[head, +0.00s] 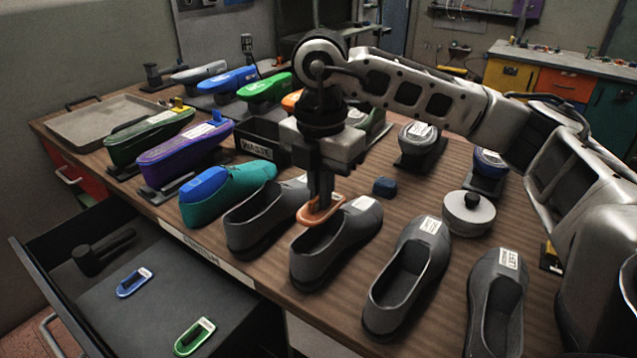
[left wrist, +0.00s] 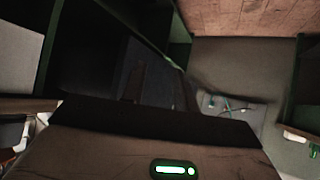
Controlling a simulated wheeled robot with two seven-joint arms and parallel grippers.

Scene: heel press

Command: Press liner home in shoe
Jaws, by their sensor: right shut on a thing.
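My right gripper (head: 321,200) points down and is shut on a small orange heel liner (head: 310,217) with a pale label. The liner overlaps the far part of the opening of a dark grey shoe (head: 345,246) near the table's front edge. I cannot tell whether it touches the shoe or hangs above it. The shoe's opening is mostly clear in front of the liner. A blue liner (head: 134,282) and a green liner (head: 194,337) lie in the open drawer. My left gripper does not show in the head view, and I cannot make out its fingers in the left wrist view.
Other grey shoes (head: 408,275) stand on both sides, with a teal shoe (head: 230,190) holding a blue form at left. Colored shoes on stands (head: 185,152), a tray (head: 95,125), a waste bin (head: 262,141), a round lidded pot (head: 468,214) and a blue block (head: 384,187) share the table.

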